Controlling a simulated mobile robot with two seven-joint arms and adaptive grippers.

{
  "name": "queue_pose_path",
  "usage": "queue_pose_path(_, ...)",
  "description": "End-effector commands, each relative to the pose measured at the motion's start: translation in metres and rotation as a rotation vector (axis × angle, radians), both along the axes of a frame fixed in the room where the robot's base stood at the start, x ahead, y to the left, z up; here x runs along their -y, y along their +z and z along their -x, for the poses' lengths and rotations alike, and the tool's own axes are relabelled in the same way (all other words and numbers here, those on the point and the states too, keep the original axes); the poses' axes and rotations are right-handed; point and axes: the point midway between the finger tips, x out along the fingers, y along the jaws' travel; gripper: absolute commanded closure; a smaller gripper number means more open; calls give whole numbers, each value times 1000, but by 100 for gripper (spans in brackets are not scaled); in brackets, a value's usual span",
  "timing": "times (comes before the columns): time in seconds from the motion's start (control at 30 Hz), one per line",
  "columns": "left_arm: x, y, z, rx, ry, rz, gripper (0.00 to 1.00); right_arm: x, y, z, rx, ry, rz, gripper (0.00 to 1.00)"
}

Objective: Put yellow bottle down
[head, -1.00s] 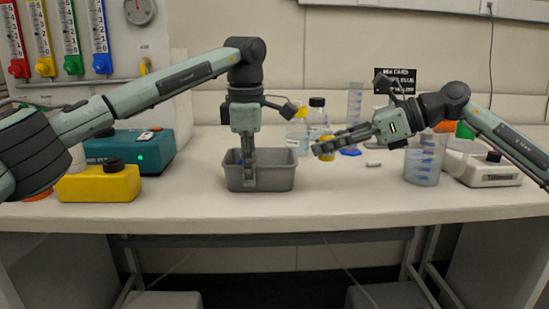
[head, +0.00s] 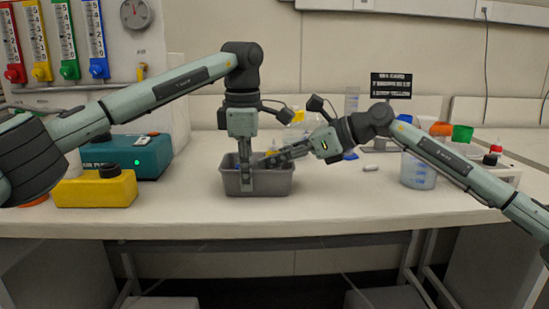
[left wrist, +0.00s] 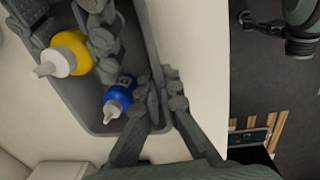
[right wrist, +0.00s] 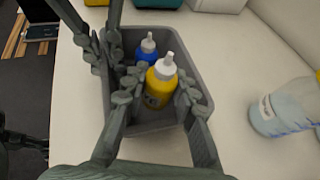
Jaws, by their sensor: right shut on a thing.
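The yellow bottle (right wrist: 158,88), with a white nozzle cap, is between the fingers of my right gripper (right wrist: 156,98), which is shut on it. It is over or inside the grey tray (head: 280,183); I cannot tell whether it touches the tray floor. It also shows in the left wrist view (left wrist: 72,50). A blue bottle (left wrist: 119,97) with a white nozzle is in the tray beside it. My left gripper (left wrist: 162,92) points down with its fingers either side of the tray's near wall; whether they press on the wall is unclear. In the head view my arms mostly hide the bottles.
A yellow container with a black cap (head: 95,190) and a teal device (head: 140,153) stand left of the tray. A clear bottle (right wrist: 283,108) stands right of it in the right wrist view. A beaker (head: 417,177) is farther right. The front table strip is clear.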

Motion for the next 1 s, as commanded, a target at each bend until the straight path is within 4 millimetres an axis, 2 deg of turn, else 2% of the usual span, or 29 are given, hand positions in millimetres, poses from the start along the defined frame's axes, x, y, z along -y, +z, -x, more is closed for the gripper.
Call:
queue_pose_path(0.6,0,0,0,0,0,0,100,0,-12,0,-1,0,0,96)
queue_pose_path(0.63,0,0,0,0,0,0,100,1,-12,0,-2,-1,0,71)
queue_pose_path(0.77,0,0,0,0,0,0,100,1,-13,0,-3,-1,2,54)
queue_pose_path(1.0,-1,0,0,-1,0,-1,100,3,-15,-1,-5,-5,4,52)
